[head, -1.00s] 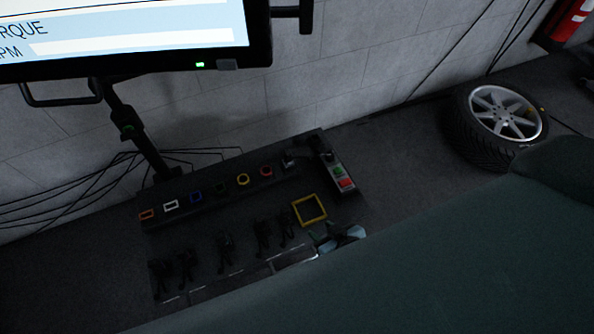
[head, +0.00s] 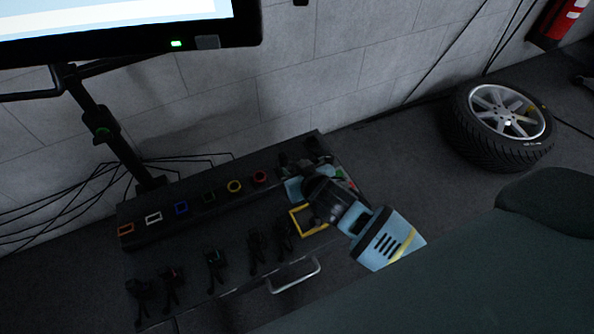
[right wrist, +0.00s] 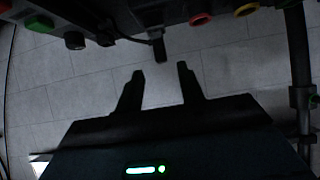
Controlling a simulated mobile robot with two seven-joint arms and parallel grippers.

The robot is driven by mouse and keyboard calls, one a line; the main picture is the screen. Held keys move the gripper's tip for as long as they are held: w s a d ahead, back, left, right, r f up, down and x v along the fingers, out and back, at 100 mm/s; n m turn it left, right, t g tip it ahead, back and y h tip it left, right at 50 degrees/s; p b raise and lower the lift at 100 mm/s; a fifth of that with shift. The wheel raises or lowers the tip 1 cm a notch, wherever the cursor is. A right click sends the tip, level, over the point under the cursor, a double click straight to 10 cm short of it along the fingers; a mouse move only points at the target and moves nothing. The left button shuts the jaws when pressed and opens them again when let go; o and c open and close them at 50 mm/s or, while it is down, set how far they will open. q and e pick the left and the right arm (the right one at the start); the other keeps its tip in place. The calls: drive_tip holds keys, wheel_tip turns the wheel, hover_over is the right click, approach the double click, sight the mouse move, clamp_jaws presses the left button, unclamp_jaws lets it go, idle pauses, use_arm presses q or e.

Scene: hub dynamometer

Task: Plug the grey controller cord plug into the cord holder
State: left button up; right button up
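My right gripper (head: 301,167) reaches over the right end of the dark bench, beside the controller box. Its two fingers are apart with an empty gap between them in the right wrist view (right wrist: 159,72). A dark grey plug-like piece (right wrist: 158,46) hangs just beyond the fingertips there, apart from them; I take it for the controller cord plug. In the head view my gripper hides that spot. The controller box shows its green button (head: 339,173). I cannot make out the cord holder for certain. My left gripper is not in view.
A row of coloured sockets, including a red ring (head: 260,177) and a yellow ring (head: 234,187), runs along the bench's back. Several black plugs (head: 216,262) stand in front. A yellow square frame (head: 296,221) lies under my arm.

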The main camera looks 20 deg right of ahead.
sight(286, 161)
drive_tip(key=b+x, duration=0.4)
drive_tip(key=x, duration=0.1)
drive_tip(key=shift+w+f, duration=0.1)
drive_tip(key=shift+f, duration=0.1)
drive_tip(key=shift+w+f+b, duration=0.2)
drive_tip(key=shift+w+b, duration=0.1)
drive_tip(key=shift+b, duration=0.05)
drive_tip(key=shift+b+x, duration=0.4)
drive_tip(key=shift+x, duration=0.6)
drive_tip(key=shift+w, duration=0.1)
